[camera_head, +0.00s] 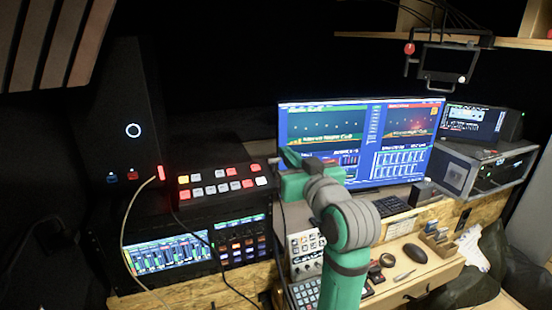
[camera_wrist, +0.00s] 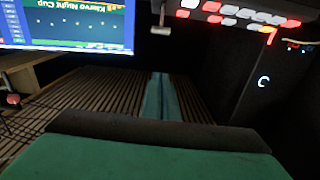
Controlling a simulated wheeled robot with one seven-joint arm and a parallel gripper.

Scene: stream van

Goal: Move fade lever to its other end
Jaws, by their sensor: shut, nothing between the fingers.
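The switcher panel (camera_head: 222,183) is a dark sloped box with rows of red, white and orange buttons. Its button rows also show along the top of the wrist view (camera_wrist: 238,13), which looks upside down. A small lever with a pale end (camera_wrist: 161,30) shows left of those buttons in the wrist view and appears to be the fade lever. I cannot make it out in the head view. My gripper (camera_wrist: 161,76) is shut and empty, its green fingers side by side below the lever in the picture, with a visible gap. In the head view my green hand (camera_head: 294,187) is right of the panel.
A wide monitor (camera_head: 360,135) stands behind my arm. A cable (camera_head: 133,205) hangs left of the panel. Below are an audio screen (camera_head: 165,252) and a button unit (camera_head: 240,243). A desk with a mouse (camera_head: 415,254) and small items lies to the right.

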